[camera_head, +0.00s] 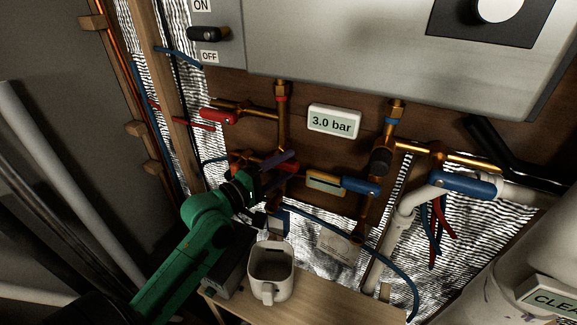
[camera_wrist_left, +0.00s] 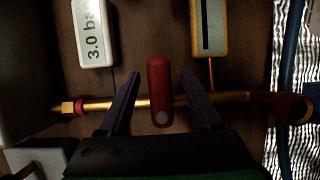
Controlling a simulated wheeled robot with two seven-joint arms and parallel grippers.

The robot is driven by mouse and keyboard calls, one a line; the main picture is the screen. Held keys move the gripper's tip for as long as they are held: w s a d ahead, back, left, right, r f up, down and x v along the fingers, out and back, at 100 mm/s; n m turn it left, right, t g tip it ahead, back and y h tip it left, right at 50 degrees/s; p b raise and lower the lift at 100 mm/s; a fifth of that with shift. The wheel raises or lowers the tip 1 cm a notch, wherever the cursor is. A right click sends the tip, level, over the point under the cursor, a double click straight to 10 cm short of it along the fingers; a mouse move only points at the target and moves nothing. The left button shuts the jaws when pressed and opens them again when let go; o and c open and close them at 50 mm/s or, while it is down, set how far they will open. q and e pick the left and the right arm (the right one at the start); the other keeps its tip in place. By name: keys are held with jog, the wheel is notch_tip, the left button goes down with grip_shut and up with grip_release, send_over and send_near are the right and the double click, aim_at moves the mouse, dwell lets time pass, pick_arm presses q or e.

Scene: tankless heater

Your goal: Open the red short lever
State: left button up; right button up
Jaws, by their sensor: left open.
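The red short lever (camera_wrist_left: 160,85) shows in the left wrist view, lying across a brass pipe (camera_wrist_left: 100,104) at about a right angle to it. It sits between the two purple fingers of my open left gripper (camera_wrist_left: 160,76), with a gap on each side. In the head view the left gripper (camera_head: 283,165) reaches in from the left, and a red part (camera_head: 291,167) beside its fingers is mostly hidden by them. My right gripper is not in view.
A gauge reading 3.0 bar (camera_head: 333,121) is above the gripper. Another red lever (camera_head: 220,116) is at upper left. Blue levers (camera_head: 360,186) (camera_head: 462,183) are to the right. A mug (camera_head: 270,272) stands on the wooden shelf (camera_head: 335,305) below the arm. A yellow-framed device (camera_wrist_left: 209,27) is near the lever.

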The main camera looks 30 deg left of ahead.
pick_arm(q)
jog(key=shift+w+d, duration=0.3)
jog(key=shift+w, duration=0.35)
grip_shut()
dwell(1.0)
